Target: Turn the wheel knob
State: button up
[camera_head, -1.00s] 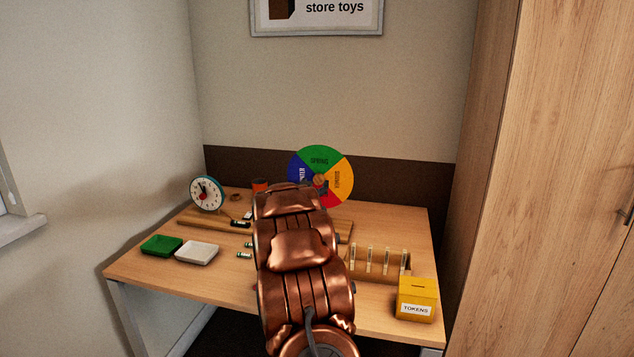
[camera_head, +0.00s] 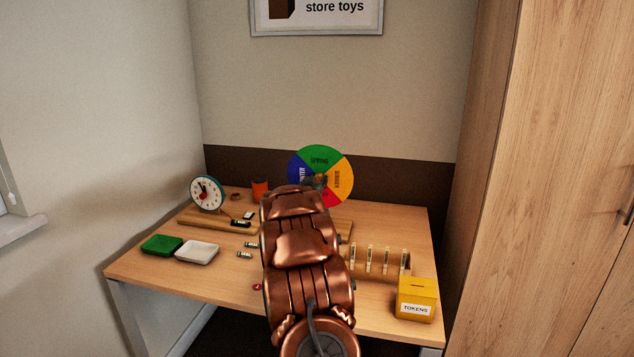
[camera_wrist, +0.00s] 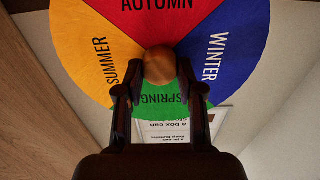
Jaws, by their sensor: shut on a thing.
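The season wheel (camera_head: 318,161) stands upright at the back of the table. Its green spring part is at the top, blue at the left, yellow at the right and red low down. The wrist view shows the same wheel (camera_wrist: 232,30) upside down, with its round wooden knob (camera_wrist: 160,65) at the centre. My gripper (camera_wrist: 160,88) is shut on the knob, with one finger on each side. In the head view my copper-coloured arm hides the wheel's lower part and most of the knob.
A clock (camera_head: 206,194), an orange cup (camera_head: 260,188), a green tray (camera_head: 162,245) and a white tray (camera_head: 198,250) are left of my arm. A wooden rack (camera_head: 380,260) and a yellow token box (camera_head: 416,298) are at right. A tall cabinet (camera_head: 570,180) borders the right side.

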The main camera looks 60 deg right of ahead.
jog(key=c, duration=0.4)
jog(key=shift+c, duration=0.2)
jog(key=shift+m+b, duration=0.3)
jog(key=shift+f+m+b, duration=0.1)
jog(key=shift+m+b, duration=0.65)
jog(key=shift+m, duration=0.25)
jog(key=m+b, duration=0.3)
jog(key=m, duration=0.2)
jog(key=shift+s+b, duration=0.1)
jog(key=shift+b, duration=0.25)
jog(key=m+b, duration=0.2)
jog(key=m, duration=0.3)
jog(key=shift+s+f+b, duration=0.1)
jog(key=shift+b, duration=0.3)
jog(key=shift+d+m+b, duration=0.1)
jog(key=shift+m+b, duration=1.2)
jog(key=shift+m, duration=1.3)
jog(key=shift+s, duration=0.1)
